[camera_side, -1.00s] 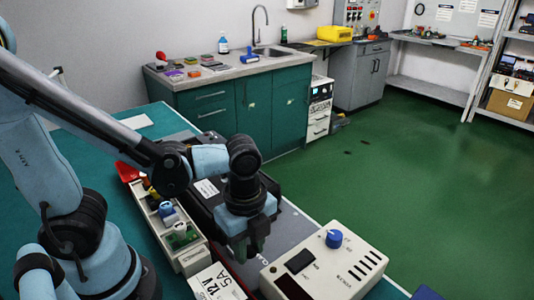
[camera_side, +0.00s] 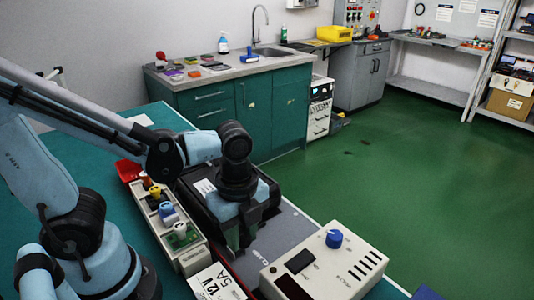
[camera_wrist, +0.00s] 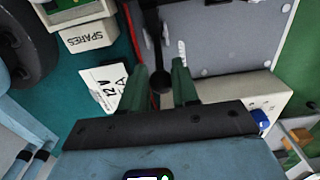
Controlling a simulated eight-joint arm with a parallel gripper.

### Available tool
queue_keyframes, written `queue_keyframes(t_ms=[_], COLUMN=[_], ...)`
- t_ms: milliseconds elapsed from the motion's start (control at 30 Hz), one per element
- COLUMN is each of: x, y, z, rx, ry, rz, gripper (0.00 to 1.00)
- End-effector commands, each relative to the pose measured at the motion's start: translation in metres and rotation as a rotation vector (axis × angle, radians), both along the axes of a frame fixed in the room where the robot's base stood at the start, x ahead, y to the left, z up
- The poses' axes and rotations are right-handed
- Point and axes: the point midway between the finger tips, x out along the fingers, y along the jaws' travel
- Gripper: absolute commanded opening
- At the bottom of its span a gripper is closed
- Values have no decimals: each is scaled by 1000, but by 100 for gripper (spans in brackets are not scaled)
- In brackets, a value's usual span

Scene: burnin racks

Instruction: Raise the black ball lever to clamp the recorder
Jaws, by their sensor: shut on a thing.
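In the wrist view, the black ball (camera_wrist: 161,84) of the lever sits between the two fingers of my gripper (camera_wrist: 160,78), which is shut on it. The dark lever arm (camera_wrist: 154,40) runs away from the ball toward the top of the picture, over the grey panel (camera_wrist: 215,45). In the side view, my gripper (camera_side: 240,240) points down over the near edge of a black case (camera_side: 272,192), likely the recorder. The ball is hidden there by the fingers, and I cannot tell the clamp's state.
A long tray (camera_side: 190,252) of coloured parts stands left of my gripper, with a white "12V 5A" label (camera_side: 215,283) in front. A beige control box (camera_side: 345,262) with a blue knob (camera_side: 334,238) is close on the right. A red bin (camera_side: 127,170) is farther back.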

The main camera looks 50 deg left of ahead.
Motion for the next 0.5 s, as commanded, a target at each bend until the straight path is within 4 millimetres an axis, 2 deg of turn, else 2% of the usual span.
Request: queue_keyframes(t_ms=[500], x=[0], y=[14], z=[3], rx=[7], ry=[1], rz=[2], gripper=[3])
